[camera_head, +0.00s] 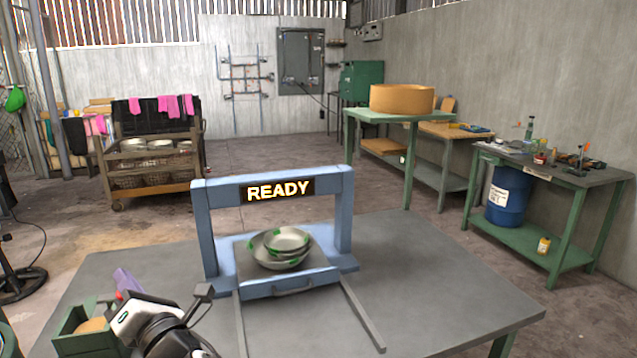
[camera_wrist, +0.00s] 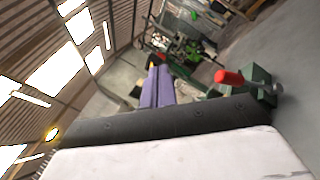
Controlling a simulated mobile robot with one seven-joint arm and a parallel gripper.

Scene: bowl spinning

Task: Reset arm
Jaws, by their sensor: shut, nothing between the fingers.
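My gripper (camera_head: 122,274) is at the lower left of the head view, beyond my white and black wrist. Its purple fingers are together and empty, and they also show in the wrist view (camera_wrist: 155,78). It is left of the blue frame (camera_head: 201,228) on the grey table, clear of the bowls. The frame carries a lit sign (camera_head: 277,190) reading READY. A stack of metal bowls (camera_head: 286,238) with green patches sits on the plate under the sign.
A green box (camera_head: 72,345) stands at the table's near left, close to my wrist. Two grey rails (camera_head: 362,314) run forward from the frame. The table's right side (camera_head: 440,290) is clear. A cart (camera_head: 150,182) with bowls and a workbench (camera_head: 600,178) stand farther off.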

